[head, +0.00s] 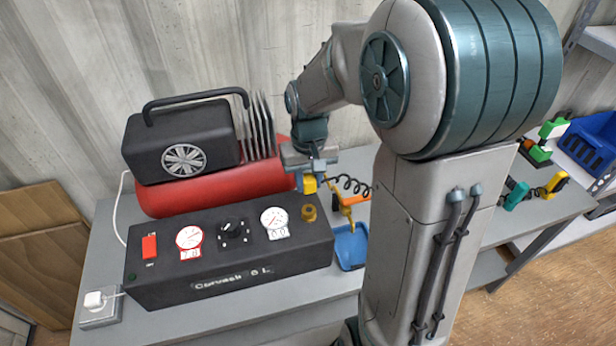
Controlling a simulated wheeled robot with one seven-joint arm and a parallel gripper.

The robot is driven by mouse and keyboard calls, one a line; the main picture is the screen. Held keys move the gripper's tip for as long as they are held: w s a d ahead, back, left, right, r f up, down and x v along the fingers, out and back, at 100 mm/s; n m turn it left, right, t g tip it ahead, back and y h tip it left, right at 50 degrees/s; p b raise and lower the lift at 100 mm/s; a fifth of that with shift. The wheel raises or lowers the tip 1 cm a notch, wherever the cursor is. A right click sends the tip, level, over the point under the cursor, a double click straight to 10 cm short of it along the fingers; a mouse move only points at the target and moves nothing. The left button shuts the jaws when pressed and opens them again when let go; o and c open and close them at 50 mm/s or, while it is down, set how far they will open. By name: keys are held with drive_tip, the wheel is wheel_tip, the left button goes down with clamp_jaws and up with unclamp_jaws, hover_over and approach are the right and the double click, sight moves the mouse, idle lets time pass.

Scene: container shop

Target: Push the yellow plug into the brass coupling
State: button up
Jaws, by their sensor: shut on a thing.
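The yellow plug (310,185) is held at the end of my gripper (310,174), which is shut on it. A black coiled hose (348,184) runs from near the plug to the right. The brass coupling (309,212) sits on the top right end of the black control box (228,249). In the head view the plug is just above the coupling, with a small gap between them in the picture. Their true distance in depth is hard to tell. My gripper's fingertips are small and partly hidden.
A red air compressor tank (212,192) with a black motor housing (180,140) stands behind the box. An orange tool (345,207) is by a blue tray (351,246) to the right. A socket with a white plug (98,300) is at the front left. Coloured tools (540,150) lie farther right.

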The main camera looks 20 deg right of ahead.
sight(310, 180)
drive_tip(key=shift+f, duration=0.15)
drive_tip(key=shift+f+b, duration=2.2)
drive_tip(key=shift+f, duration=0.55)
drive_tip(key=shift+s+f+b, duration=0.1)
drive_tip(key=shift+f+b, duration=0.45)
drive_tip(key=shift+f, duration=0.05)
drive_tip(key=o, duration=1)
wheel_tip(310, 180, up, 14)
drive_tip(key=shift+f+b, duration=0.1)
drive_tip(key=shift+b, duration=0.25)
drive_tip(key=shift+s, duration=0.15)
